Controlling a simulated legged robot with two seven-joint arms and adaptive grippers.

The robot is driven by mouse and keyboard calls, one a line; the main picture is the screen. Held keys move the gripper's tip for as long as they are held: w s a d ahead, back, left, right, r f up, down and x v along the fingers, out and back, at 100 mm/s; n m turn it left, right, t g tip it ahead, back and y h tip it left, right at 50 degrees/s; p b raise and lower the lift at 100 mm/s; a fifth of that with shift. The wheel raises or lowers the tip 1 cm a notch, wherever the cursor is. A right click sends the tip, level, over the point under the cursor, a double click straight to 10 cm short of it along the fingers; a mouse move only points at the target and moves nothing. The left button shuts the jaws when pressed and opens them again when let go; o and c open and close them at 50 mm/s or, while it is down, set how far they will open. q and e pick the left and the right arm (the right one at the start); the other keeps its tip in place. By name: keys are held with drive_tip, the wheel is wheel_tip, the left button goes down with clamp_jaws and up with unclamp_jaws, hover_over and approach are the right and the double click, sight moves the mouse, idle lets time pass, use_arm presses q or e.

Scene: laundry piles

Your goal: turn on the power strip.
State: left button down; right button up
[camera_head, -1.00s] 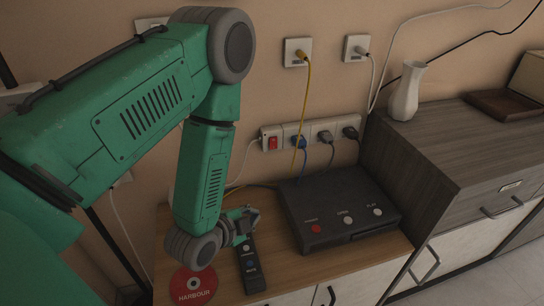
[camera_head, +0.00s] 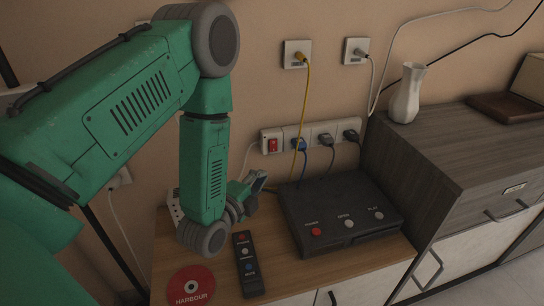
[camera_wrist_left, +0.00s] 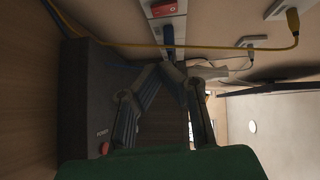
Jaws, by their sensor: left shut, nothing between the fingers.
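The white power strip (camera_head: 322,129) is mounted on the wall behind the cabinet top. Its red switch (camera_head: 272,145) is at its left end, and several plugs sit in its sockets. The strip (camera_wrist_left: 175,22) and the switch (camera_wrist_left: 163,8) also show at the top of the left wrist view. My left gripper (camera_head: 258,180) is shut and empty, in front of and below the switch, left of the black box. Its closed fingers (camera_wrist_left: 172,75) point towards the strip and appear apart from it. I cannot tell the switch's position. My right gripper is out of view.
A black box (camera_head: 345,205) with buttons stands below the strip. A yellow cable (camera_head: 307,95) hangs past the strip's front. A dark remote (camera_head: 248,270) and a red disc (camera_head: 178,287) lie on the wooden top. A white vase (camera_head: 406,95) stands on the right cabinet.

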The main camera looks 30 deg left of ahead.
use_arm(q)
drive_tip(key=b, duration=0.1)
approach(276, 151)
drive_tip(key=w+d, duration=0.3)
drive_tip(key=w, duration=0.1)
drive_tip(key=w+a, duration=0.1)
drive_tip(key=w+a+b, duration=0.1)
drive_tip(key=w+a, duration=0.1)
drive_tip(key=shift+a+f, duration=0.1)
drive_tip(key=shift+f, duration=0.15)
drive_tip(key=shift+w, duration=0.1)
drive_tip(key=shift+r, duration=0.1)
drive_tip(key=shift+a+b, duration=0.2)
drive_tip(key=shift+b, duration=0.15)
